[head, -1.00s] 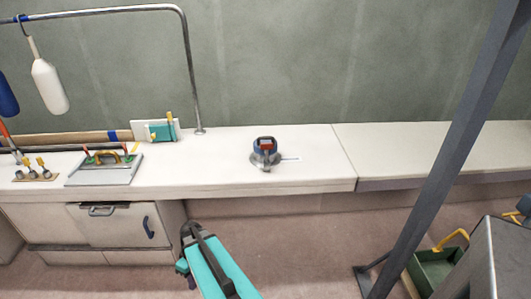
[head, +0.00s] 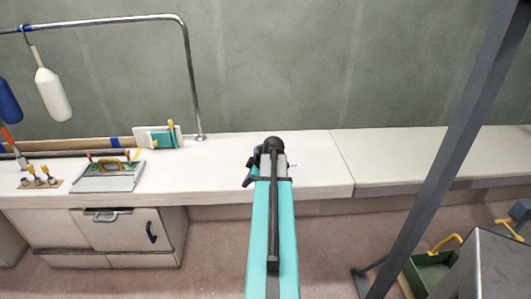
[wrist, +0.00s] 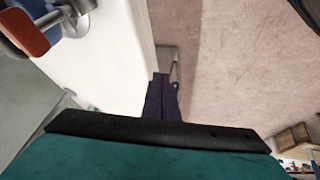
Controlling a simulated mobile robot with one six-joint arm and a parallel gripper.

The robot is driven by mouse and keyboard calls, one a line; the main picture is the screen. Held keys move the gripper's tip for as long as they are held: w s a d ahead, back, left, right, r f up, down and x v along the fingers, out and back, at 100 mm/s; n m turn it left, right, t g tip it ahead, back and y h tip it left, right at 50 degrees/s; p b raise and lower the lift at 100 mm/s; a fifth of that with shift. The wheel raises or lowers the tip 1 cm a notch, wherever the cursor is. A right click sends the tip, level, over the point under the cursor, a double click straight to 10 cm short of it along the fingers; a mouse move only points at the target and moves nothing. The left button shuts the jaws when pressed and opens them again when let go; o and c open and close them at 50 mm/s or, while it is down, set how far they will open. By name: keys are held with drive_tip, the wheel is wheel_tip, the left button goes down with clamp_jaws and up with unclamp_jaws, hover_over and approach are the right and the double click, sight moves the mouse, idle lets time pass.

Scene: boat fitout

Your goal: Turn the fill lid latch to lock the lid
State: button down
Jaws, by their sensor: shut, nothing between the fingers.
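The fill lid fitting shows in the top left corner of the wrist view, with a blue body (wrist: 41,8), a grey metal part (wrist: 79,24) and a red-orange latch handle (wrist: 24,33). My gripper (wrist: 161,76) is shut and empty, its dark fingers together over the edge of the white bench. It is to the right of the fitting in the wrist view and apart from it. In the head view my arm covers the fitting, so the latch's angle there is hidden.
The white bench (head: 220,165) is clear around the fitting. A metal rail (head: 190,80) rises from it at the left, and a tray with a yellow handle (head: 108,178) lies further left. A dark post (head: 440,150) slants across the right.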

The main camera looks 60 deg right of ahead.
drive_tip(key=s+d+r+n+t+h+p, duration=0.1)
drive_tip(key=s+d+r+h, duration=0.1)
drive_tip(key=s+d+r, duration=0.5)
drive_tip(key=d+r, duration=0.3)
drive_tip(key=r, duration=0.2)
drive_tip(key=shift+s+d, duration=0.15)
drive_tip(key=shift+s, duration=0.2)
drive_tip(key=shift+f, duration=0.15)
drive_tip(key=w+d+f+p, duration=0.4)
drive_tip(key=w+f+p, duration=0.1)
drive_tip(key=w+f, duration=0.2)
drive_tip(key=shift+w+d+f+p, duration=0.35)
drive_tip(key=shift+w+d+f, duration=0.05)
drive_tip(key=shift+w, duration=0.15)
drive_tip(key=shift+s, duration=0.1)
idle(0.4)
drive_tip(key=shift+w+b, duration=0.2)
drive_tip(key=shift+b, duration=0.1)
